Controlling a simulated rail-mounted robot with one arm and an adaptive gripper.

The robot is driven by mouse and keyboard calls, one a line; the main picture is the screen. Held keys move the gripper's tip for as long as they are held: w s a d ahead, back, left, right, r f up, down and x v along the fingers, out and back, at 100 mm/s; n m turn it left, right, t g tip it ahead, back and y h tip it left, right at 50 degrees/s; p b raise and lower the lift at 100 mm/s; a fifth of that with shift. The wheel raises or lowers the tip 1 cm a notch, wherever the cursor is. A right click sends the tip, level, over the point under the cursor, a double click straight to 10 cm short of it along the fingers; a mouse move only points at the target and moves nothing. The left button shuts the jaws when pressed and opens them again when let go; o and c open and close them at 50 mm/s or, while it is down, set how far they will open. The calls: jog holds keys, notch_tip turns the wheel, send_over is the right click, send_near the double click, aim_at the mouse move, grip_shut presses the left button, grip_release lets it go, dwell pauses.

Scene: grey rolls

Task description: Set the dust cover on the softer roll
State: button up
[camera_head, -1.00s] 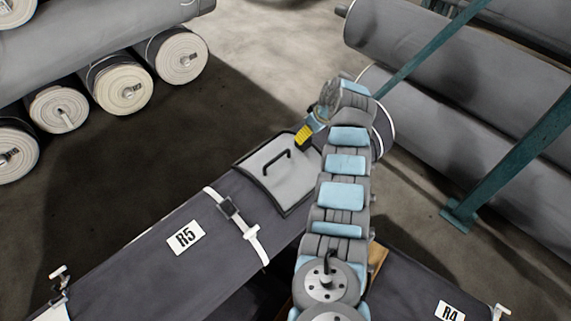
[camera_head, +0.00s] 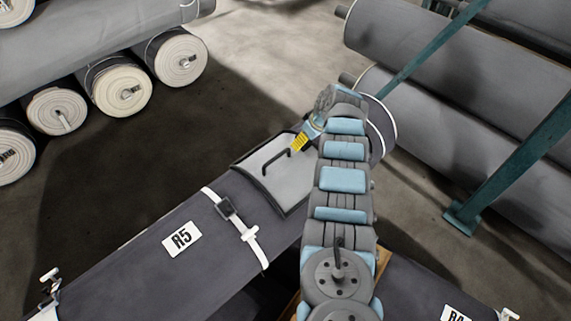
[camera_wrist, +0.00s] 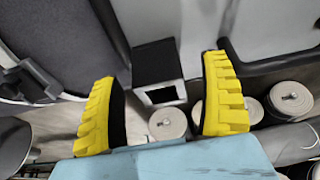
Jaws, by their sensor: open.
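The dust cover (camera_head: 270,185) is a light grey curved panel with a dark rim and a black bar handle (camera_head: 277,163). It lies on the far part of the dark roll labelled R5 (camera_head: 140,255). Another dark roll, labelled R4 (camera_head: 415,290), shows at the lower right, partly behind my arm. My gripper (camera_head: 299,143) is just above the cover, close to the handle's far end. In the wrist view my gripper (camera_wrist: 160,95) is open, with a dark square block (camera_wrist: 153,65) beyond and between its yellow fingers. I cannot tell whether anything touches the fingers.
Stacked grey rolls (camera_head: 180,58) stand at the upper left. Larger grey rolls (camera_head: 450,70) lie behind teal rack posts (camera_head: 510,165) at the right. Open floor (camera_head: 130,165) lies left of R5.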

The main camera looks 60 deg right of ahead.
jog(key=shift+f, duration=0.2)
jog(key=shift+w, duration=0.1)
jog(key=c, duration=1.4)
jog(key=shift+o, duration=0.2)
jog(key=shift+r, duration=0.1)
